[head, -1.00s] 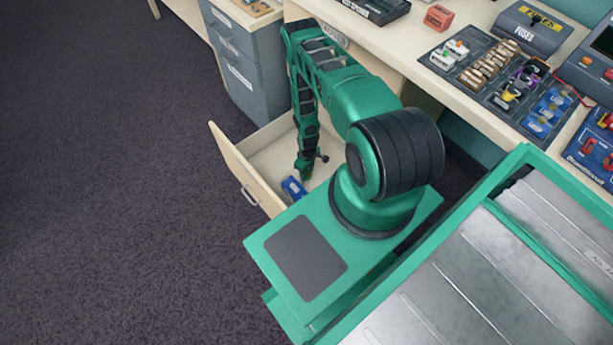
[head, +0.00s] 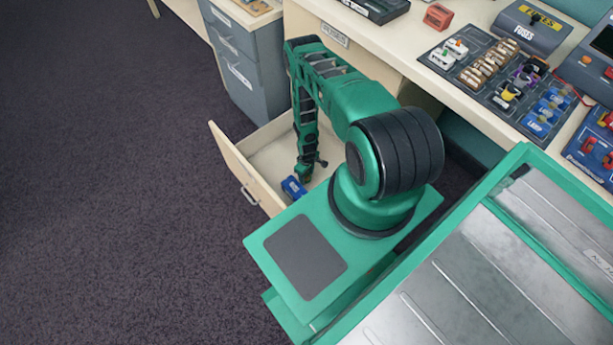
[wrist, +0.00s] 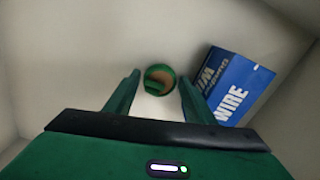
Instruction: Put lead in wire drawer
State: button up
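The open wire drawer (head: 230,165) is pale inside, with my forearm reaching down into it. A small green ring-shaped thing with a brownish middle, perhaps the lead (wrist: 160,79), shows in the wrist view, between and beyond my fingertips. My gripper (wrist: 160,77) is open, with a gap on each side of that thing. My gripper also shows low in the drawer in the head view (head: 304,176), where the lead cannot be made out. A blue box marked WIRE (wrist: 238,90) lies in the drawer right of my fingers; the head view shows it too (head: 293,187).
Drawer walls close in around my gripper. A grey drawer cabinet (head: 238,70) stands behind the drawer. The bench (head: 400,50) carries a dark parts tray (head: 487,92), a fuses box (head: 533,28) and a red block (head: 438,16). Open carpet (head: 100,200) lies to the left.

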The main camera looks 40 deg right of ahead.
jog(key=shift+r, duration=0.1)
jog(key=w+d+r, duration=0.2)
jog(key=r, duration=0.8)
jog(key=w+d+r+m, duration=0.1)
jog(key=w+r, duration=0.2)
jog(key=r, duration=0.8)
jog(key=w+d+r, duration=0.2)
jog(key=r, duration=0.8)
notch_tip(320, 180, up, 40)
jog(key=m+h, duration=0.1)
jog(key=m, duration=0.4)
send_over(306, 176)
jog(key=s+d, duration=0.4)
jog(key=s+a+r+m, duration=0.1)
jog(key=s+a+r, duration=0.1)
jog(key=s, duration=0.4)
jog(key=s+a+r+m, duration=0.1)
jog(key=s+a+r, duration=0.2)
jog(key=s+r, duration=0.2)
jog(key=s+a+r+m+y, duration=0.1)
jog(key=s+a+r, duration=0.1)
jog(key=s, duration=0.5)
jog(key=shift+s+a+r, duration=0.15)
jog(key=shift+s+r, duration=0.2)
jog(key=shift+r, duration=0.3)
